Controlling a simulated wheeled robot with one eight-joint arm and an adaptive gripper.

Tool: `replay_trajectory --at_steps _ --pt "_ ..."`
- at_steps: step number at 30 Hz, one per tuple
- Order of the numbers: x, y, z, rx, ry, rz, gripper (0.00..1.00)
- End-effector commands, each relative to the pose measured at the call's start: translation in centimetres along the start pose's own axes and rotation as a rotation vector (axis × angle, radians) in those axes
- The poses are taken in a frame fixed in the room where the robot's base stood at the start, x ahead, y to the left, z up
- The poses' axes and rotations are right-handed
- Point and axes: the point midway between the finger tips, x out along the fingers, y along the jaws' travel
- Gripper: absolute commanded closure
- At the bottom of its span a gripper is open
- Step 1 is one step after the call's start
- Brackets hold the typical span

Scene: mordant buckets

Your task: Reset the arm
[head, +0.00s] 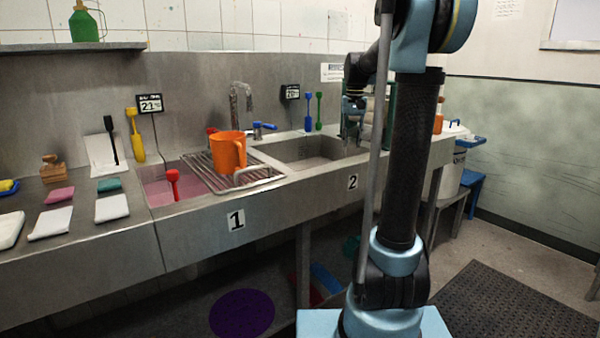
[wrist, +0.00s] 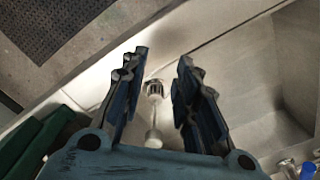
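My gripper (head: 352,128) hangs pointing down near the right end of basin 2 (head: 305,152), partly beside my dark arm link. In the wrist view my gripper (wrist: 161,62) has its two dark blue fingers apart, with nothing visibly clamped. A small pale object with a metallic ring (wrist: 154,88) shows in the gap between the fingers, seemingly below them; I cannot tell what it is. The pale sink surface and basin (wrist: 265,80) lie under and to the right of the fingers.
An orange jug (head: 228,151) stands on a wire rack (head: 250,176) by basin 1, which holds pink liquid (head: 160,191) and a red-handled tool (head: 173,184). A green container (head: 391,115) is behind my arm. White buckets (head: 452,160) stand right. The dark floor mat (head: 515,305) is bare.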

Motion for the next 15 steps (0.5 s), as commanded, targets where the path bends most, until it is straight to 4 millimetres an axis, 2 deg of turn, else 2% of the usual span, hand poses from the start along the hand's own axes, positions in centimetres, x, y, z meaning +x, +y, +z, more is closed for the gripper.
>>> replay_trajectory --at_steps 7,15 --pt "0.4 0.7 1.9 -0.005 0.008 -0.001 0.72" --pt "1.0 1.4 5.5 -0.018 0.026 -0.003 0.72"
